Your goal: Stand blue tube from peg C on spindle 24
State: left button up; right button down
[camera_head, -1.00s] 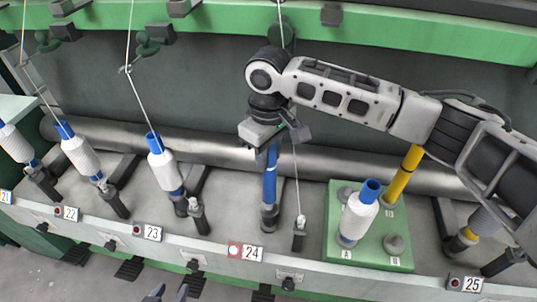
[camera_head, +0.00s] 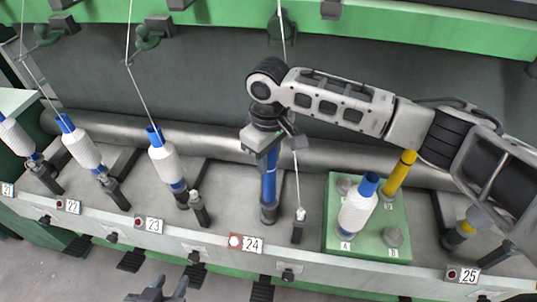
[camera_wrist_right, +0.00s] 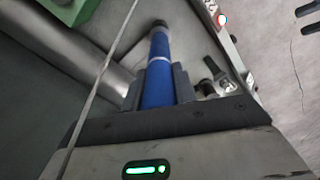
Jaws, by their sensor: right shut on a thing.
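The blue tube (camera_head: 269,183) stands upright at spindle 24, behind the "24" label (camera_head: 252,245). Its lower end is at the dark spindle base (camera_head: 268,213). My right gripper (camera_head: 265,148) is shut on the upper part of the tube, pointing down. In the right wrist view the tube (camera_wrist_right: 160,60) runs between the two fingers (camera_wrist_right: 158,85) toward the dark spindle base. Whether the tube is fully seated cannot be told. My left gripper (camera_head: 160,290) shows at the bottom edge, low in front of the machine, with its fingers apart and nothing between them.
A green peg board (camera_head: 368,245) right of spindle 24 holds a white-wound blue tube (camera_head: 356,210) on peg A and a yellow tube (camera_head: 400,174) on peg D. Wound bobbins (camera_head: 168,165) stand at the left spindles. A thread (camera_head: 296,175) hangs close to the right of the blue tube.

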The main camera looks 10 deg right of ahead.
jog(key=shift+f+p, duration=0.1)
jog(key=shift+p, duration=0.25)
jog(key=shift+f, duration=0.2)
jog(key=c, duration=1)
grip_release()
jog(key=shift+c, duration=0.2)
notch_tip(320, 180, up, 16)
jog(key=shift+s, duration=0.1)
